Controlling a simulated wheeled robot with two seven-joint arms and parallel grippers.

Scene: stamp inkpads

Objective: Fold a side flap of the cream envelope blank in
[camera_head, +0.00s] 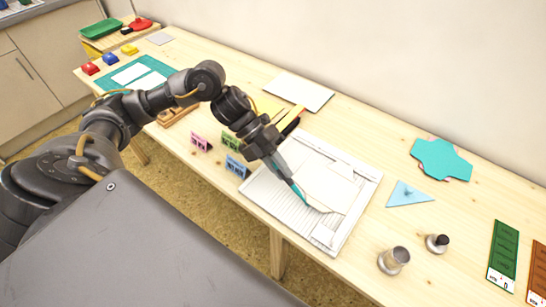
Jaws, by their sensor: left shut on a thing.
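The cream envelope blank (332,188) lies on a white ridged board (268,193) near the front edge of the table. It looks almost white and is hard to tell from the board. My left gripper (299,193) reaches down over the board from the upper left. Its fingers are shut at the blank's left part, apparently on a side flap. A thin pale edge runs from the fingertips toward the lower right. The fingers hide the gripped part, and I cannot tell how far the flap is folded. My right gripper is not in view.
A teal cut shape (441,158), a light-blue triangle (408,194) and two metal pieces (394,260) (437,243) stand or lie to the right. Small pink (200,141) and blue (237,166) blocks sit left of the board. A white sheet (299,91) lies behind.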

